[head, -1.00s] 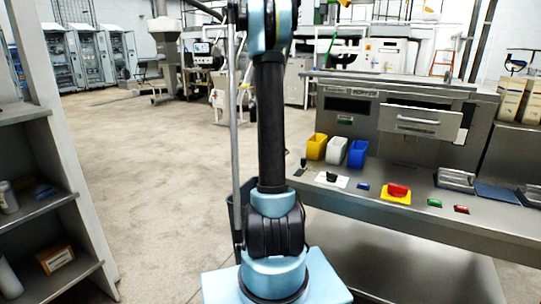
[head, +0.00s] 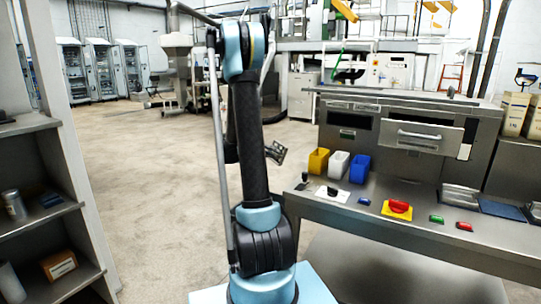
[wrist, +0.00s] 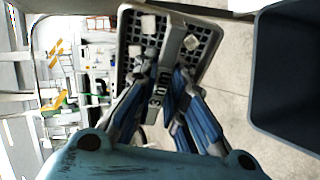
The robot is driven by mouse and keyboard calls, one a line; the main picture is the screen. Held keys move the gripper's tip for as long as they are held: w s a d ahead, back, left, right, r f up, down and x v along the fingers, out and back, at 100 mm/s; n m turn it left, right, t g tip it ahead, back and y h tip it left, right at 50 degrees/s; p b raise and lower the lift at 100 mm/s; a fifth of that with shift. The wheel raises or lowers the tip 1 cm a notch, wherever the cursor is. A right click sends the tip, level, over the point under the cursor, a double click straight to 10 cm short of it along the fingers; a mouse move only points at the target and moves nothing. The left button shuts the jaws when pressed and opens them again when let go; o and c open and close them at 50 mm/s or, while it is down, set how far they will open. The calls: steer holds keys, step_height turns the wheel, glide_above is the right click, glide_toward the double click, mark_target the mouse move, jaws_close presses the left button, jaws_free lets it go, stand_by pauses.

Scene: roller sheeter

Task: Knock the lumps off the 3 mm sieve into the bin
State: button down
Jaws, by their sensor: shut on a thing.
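The sieve (wrist: 173,45) shows in the wrist view as a pale-rimmed frame with a dark grid and a grey bar down its middle. Pale lumps (wrist: 191,42) lie on its mesh, another near its top edge (wrist: 148,24) and one at its left side. My gripper (wrist: 164,85), with blue-grey fingers, is shut on the sieve's grey handle, which bears dark lettering partly hidden by the fingers. A dark grey bin (wrist: 262,65) stands at the right of the wrist view, apart from the sieve. In the head view a small dark shape shows right of my arm; I cannot tell its parts.
A steel bench (head: 420,232) with yellow, white and blue small containers (head: 339,164) and a red stop button (head: 399,206) stands right of my arm. A shelf unit (head: 40,215) stands at left. The floor (head: 150,180) between is largely clear.

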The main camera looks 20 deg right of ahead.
steer(key=shift+s+a+f+n+t+h, duration=0.1)
steer(key=shift+a+f+t+h, duration=0.15)
steer(key=shift+h, duration=0.7)
steer(key=shift+w+a+f+n+t+h, duration=0.15)
steer(key=shift+a+h, duration=0.1)
steer(key=shift+h, duration=0.65)
steer(key=shift+s+a+f+n+t+h, duration=0.15)
steer(key=shift+a+f+t+h, duration=0.1)
steer(key=shift+h, duration=0.7)
